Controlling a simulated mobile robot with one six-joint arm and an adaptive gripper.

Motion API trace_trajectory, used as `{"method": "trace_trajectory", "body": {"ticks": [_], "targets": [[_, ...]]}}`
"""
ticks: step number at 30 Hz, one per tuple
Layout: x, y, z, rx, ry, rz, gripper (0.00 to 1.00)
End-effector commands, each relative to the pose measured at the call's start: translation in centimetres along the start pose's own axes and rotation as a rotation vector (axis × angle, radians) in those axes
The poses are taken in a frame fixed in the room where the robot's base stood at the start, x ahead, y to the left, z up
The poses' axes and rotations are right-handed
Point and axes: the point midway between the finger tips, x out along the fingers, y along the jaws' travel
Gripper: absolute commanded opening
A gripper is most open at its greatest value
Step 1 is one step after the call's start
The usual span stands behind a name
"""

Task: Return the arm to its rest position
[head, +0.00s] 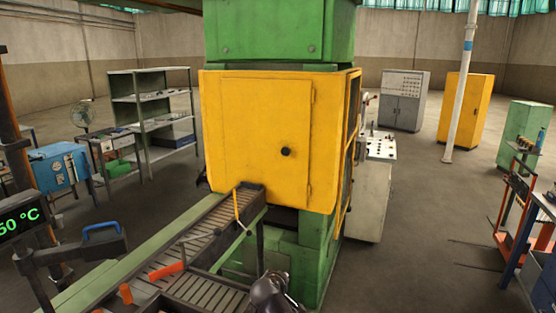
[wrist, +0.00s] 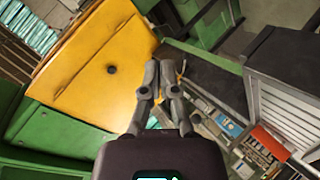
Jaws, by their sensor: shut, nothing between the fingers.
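My gripper (wrist: 162,82) shows in the wrist view, its two dark fingers close together with nothing between them. It is apart from the yellow furnace cabinet, which lies behind it and appears tilted in that view. In the head view a dark part of my arm (head: 276,294) shows at the bottom edge, right of the slatted conveyor. The rest of the arm is out of the head view.
The yellow furnace cabinet (head: 265,140) stands in the middle, with the slatted conveyor (head: 205,240) running to its front. A temperature display (head: 18,222) is at the left edge.

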Motion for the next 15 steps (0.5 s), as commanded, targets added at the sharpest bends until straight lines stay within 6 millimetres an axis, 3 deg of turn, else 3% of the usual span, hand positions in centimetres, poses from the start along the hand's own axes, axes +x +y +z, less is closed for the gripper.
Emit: {"method": "trace_trajectory", "body": {"ticks": [1,6,15], "targets": [[0.6,0.5,2.2,0.046,-0.064,-0.024,0.00],[1.6,1.0,8.3,0.197,-0.265,-0.127,0.00],[0.7,0.3,17.4,0.442,-0.583,-0.352,0.00]]}}
